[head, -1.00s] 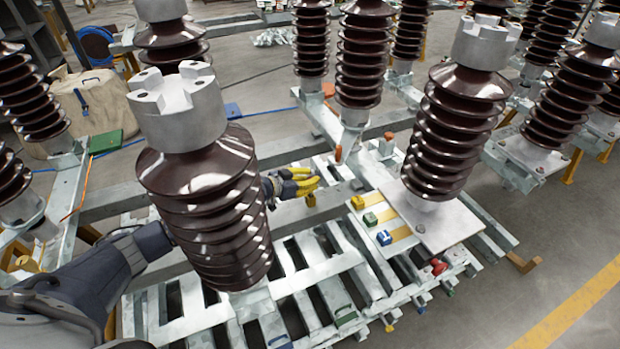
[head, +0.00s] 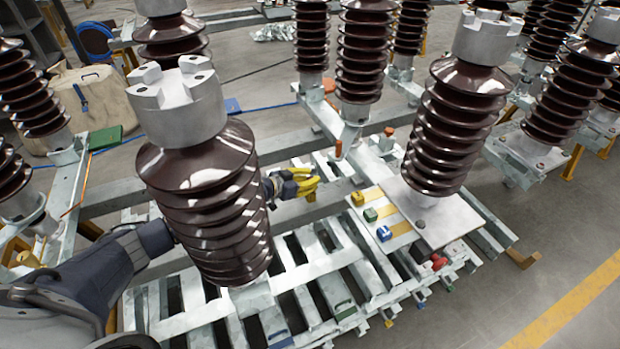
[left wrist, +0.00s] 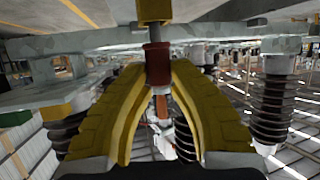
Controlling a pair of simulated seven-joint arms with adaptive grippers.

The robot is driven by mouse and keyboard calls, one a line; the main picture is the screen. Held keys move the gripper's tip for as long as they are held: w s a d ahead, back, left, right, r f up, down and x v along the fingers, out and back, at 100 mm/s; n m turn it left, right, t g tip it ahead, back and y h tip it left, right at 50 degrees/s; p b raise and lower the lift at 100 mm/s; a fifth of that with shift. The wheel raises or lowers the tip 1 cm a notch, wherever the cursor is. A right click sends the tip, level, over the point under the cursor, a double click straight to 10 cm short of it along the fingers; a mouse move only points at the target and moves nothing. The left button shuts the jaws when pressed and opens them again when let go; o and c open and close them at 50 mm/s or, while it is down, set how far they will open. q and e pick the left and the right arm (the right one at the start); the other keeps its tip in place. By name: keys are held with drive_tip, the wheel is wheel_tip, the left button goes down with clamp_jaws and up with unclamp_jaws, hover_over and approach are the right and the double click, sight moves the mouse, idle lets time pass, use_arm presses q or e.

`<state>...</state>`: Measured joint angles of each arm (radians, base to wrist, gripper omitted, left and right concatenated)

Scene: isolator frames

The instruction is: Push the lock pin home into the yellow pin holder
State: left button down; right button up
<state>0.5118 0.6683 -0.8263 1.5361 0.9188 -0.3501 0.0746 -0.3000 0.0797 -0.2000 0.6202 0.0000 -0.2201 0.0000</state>
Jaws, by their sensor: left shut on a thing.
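My left gripper (head: 303,184) has yellow fingers and shows behind the large brown insulator in the head view. A yellow block, seemingly the yellow pin holder (left wrist: 154,10), stands in line with the pin beyond the tips. A short grey stretch shows between collar and block. My right gripper is not in view.
A tall brown insulator (head: 205,205) stands close to my left arm. Yellow (head: 357,198), green (head: 370,214) and blue (head: 384,233) blocks sit on a plate to the right. Slatted steel frames (head: 300,280) lie below. Another insulator (head: 455,125) stands at right.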

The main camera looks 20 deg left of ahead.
use_arm(q)
drive_tip(key=shift+f, duration=0.7)
drive_tip(key=c, duration=1.2)
unclamp_jaws()
drive_tip(key=shift+o, duration=0.2)
drive_tip(key=v, duration=1.2)
